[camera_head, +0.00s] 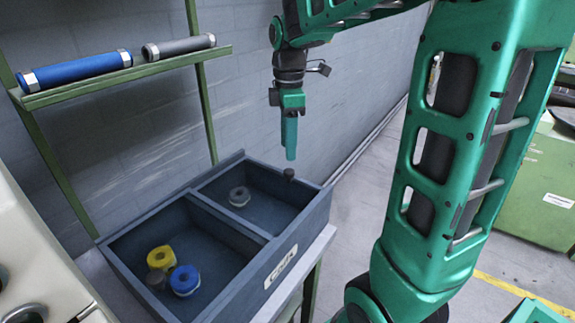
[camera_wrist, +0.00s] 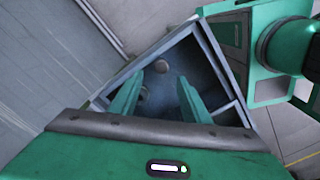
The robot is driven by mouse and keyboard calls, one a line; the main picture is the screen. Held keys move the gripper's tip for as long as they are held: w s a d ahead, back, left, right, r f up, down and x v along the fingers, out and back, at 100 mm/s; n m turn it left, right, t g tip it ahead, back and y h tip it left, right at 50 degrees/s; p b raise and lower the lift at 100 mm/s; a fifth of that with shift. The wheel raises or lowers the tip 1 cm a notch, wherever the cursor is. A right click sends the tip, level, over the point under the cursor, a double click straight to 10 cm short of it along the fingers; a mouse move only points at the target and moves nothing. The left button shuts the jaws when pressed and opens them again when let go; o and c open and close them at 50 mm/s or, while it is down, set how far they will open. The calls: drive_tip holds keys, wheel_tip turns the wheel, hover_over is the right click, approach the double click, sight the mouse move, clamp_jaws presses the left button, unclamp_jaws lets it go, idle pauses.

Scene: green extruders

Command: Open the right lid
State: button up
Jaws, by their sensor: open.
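A dark blue-grey bin (camera_head: 227,219) has a left and a right compartment. A small dark knob (camera_head: 289,173) shows at the far right part of the right compartment. I cannot make out a solid lid panel under it; the compartment's inside is visible. My gripper (camera_head: 290,157) points down just above and beside the knob, and its fingers overlap in the head view. I cannot tell whether that is the knob or the spool.
A grey spool (camera_head: 239,196) lies in the right compartment. Yellow (camera_head: 161,257) and blue (camera_head: 185,280) spools lie in the left one, beside a dark knob (camera_head: 157,279). A green shelf (camera_head: 140,72) with two rolls stands behind, near the wall. Open floor lies to the right.

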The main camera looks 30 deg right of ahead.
sight(288, 170)
wheel_tip(288, 170, down, 7)
drive_tip(key=shift+f, duration=0.1)
idle(0.4)
clamp_jaws()
